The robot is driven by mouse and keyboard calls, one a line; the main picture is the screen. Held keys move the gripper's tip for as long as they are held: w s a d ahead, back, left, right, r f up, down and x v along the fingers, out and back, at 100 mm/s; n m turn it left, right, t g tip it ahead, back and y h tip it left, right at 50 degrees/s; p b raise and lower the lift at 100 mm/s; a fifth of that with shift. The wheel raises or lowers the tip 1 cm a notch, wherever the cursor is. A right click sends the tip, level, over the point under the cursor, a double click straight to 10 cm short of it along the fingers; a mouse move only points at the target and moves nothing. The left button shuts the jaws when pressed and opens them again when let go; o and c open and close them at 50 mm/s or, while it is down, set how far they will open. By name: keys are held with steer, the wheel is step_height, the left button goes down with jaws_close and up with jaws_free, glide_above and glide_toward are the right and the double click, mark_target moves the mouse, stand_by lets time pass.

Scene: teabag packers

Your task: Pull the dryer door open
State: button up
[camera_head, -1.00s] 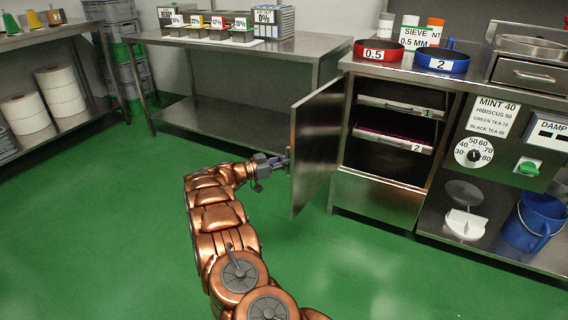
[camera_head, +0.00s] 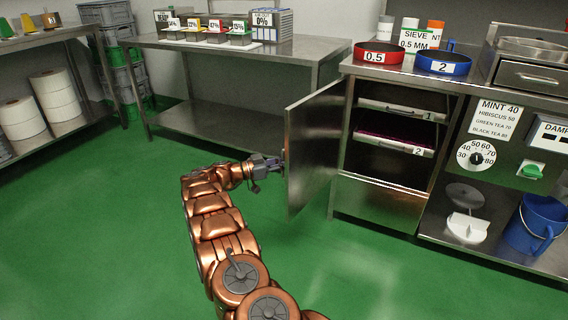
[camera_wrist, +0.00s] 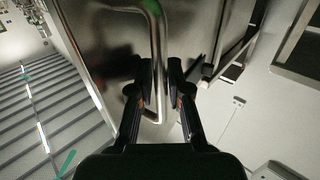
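The dryer door (camera_head: 312,150) is a flat steel panel, standing swung well out from the left side of the dryer cabinet (camera_head: 378,200). Two trays show inside, an upper one labelled 1 (camera_head: 400,109) and a lower one labelled 2 (camera_head: 395,142). My gripper (camera_head: 283,162) is at the door's outer face. In the wrist view, the fingers (camera_wrist: 160,80) sit on both sides of the bent metal door handle (camera_wrist: 157,35), closed in on it. In the head view the handle is mostly hidden by the gripper.
A steel table (camera_head: 235,118) with labelled bins stands behind the door, to its left. Sieves, red (camera_head: 379,55) and blue (camera_head: 443,64), rest on the counter above the dryer. A blue bucket (camera_head: 533,225) stands at right. The green floor left of the door is clear.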

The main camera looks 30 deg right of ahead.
steer(key=o, duration=0.3)
steer(key=shift+w+a, duration=0.15)
steer(key=shift+a, duration=0.2)
steer(key=v, duration=1.2)
